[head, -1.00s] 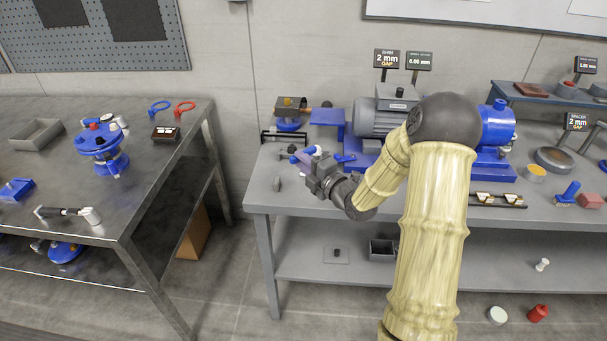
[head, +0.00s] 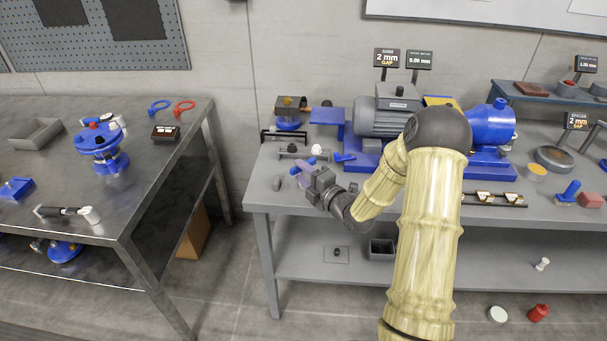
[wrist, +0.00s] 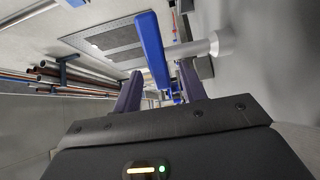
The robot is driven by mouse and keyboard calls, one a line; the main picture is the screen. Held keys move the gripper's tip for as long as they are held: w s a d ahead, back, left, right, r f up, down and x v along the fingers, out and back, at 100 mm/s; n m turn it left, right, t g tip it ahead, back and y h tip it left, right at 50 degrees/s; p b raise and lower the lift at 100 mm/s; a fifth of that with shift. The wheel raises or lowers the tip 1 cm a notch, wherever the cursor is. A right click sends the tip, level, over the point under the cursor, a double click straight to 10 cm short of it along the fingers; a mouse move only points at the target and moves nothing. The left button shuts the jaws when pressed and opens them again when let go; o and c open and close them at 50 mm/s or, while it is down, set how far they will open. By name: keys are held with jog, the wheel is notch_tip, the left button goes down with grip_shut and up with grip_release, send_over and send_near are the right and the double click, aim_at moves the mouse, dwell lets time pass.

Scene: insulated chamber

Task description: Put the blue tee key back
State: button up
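The blue tee key, as I read it, shows in the wrist view as a blue bar (wrist: 155,52) just ahead of and between my fingers. A pale cylinder with a wider end (wrist: 221,43) runs sideways behind it. My gripper also shows in the wrist view (wrist: 160,82). Its dark purple fingers stand apart, with gaps visible beside the blue bar. I see no clear grip on it. The key's lower part is hidden.
The rack stands on the grey bench (head: 262,195) near its left end. A grey motor (head: 380,118) and a blue pump housing (head: 492,122) stand to the right. Free bench surface lies in front of my gripper.

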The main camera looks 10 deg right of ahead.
jog(key=shift+r, duration=0.15)
jog(key=shift+s+d, duration=0.1)
jog(key=b+v, duration=0.2)
jog(key=v, duration=1)
dwell(0.3)
jog(key=s+a+m+g+h, duration=0.3)
jog(key=s+m+g, duration=0.3)
jog(key=m, duration=0.5)
jog(key=s+a+f+m+g+h, duration=0.1)
jog(key=s+a+m+g+h, duration=0.2)
jog(key=s+m, duration=0.8)
jog(key=m+g+h, duration=0.1)
jog(key=g+h, duration=0.1)
jog(key=g, duration=0.2)
jog(key=shift+s, duration=0.15)
